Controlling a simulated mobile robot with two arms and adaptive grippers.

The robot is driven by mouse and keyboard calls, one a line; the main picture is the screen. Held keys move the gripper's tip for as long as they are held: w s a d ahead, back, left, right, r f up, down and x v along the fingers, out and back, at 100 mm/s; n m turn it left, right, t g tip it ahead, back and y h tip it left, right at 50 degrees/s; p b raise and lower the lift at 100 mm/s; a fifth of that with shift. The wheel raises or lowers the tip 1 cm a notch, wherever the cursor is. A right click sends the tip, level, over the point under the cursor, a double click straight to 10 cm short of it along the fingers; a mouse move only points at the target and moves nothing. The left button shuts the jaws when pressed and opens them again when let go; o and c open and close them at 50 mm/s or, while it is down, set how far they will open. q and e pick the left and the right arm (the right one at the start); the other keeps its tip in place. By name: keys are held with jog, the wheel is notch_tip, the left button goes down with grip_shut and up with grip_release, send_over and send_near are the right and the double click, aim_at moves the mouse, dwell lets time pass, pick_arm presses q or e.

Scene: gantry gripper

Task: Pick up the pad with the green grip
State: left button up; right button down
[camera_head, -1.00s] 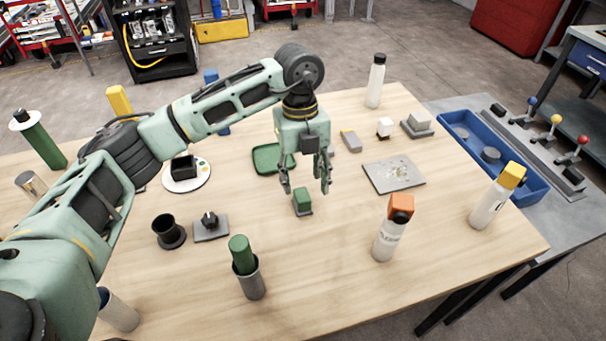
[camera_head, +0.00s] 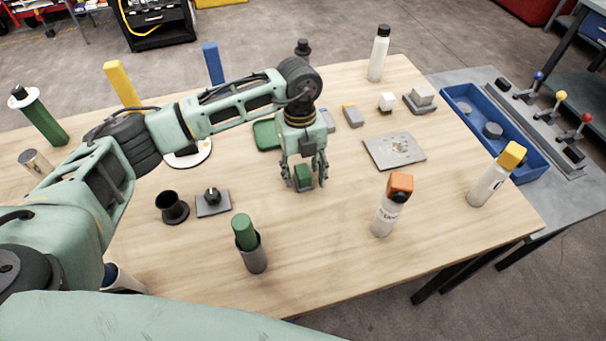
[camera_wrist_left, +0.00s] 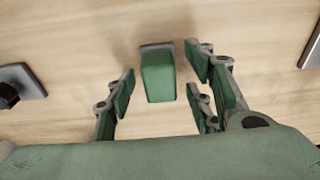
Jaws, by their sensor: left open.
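The pad with the green grip (camera_head: 303,174) stands on the wooden table near its middle, a green block on a thin grey base. In the left wrist view the green grip (camera_wrist_left: 158,77) shows upright between the spread fingers, with its grey base partly showing behind it. My left gripper (camera_head: 305,184) is open, pointing down, with its fingers to either side of the green grip. In the left wrist view the fingers of my left gripper (camera_wrist_left: 163,100) appear apart from the grip. My right gripper is not in view.
A grey plate (camera_head: 394,151) lies to the right. An orange-capped bottle (camera_head: 391,206) and a grey cup with a green cylinder (camera_head: 251,249) stand nearer. A black knob on a grey base (camera_head: 212,202) and a green tray (camera_head: 267,134) are close by. Bare table lies in front.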

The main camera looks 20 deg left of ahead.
aim_at(306, 173)
pick_arm(q)
jog(key=c, duration=1.2)
jog(key=shift+r, duration=0.1)
jog(key=shift+r, duration=0.3)
jog(key=r+b, duration=0.1)
jog(key=r, duration=0.2)
jog(key=shift+d+r+b, duration=0.25)
jog(key=shift+d+b, duration=0.1)
jog(key=s+d+r+b, duration=0.2)
jog(key=d+r, duration=0.4)
jog(key=d, duration=0.4)
jog(key=shift+s+d+r, duration=0.3)
jog(key=shift+s+r, duration=0.05)
jog(key=shift+s, duration=0.25)
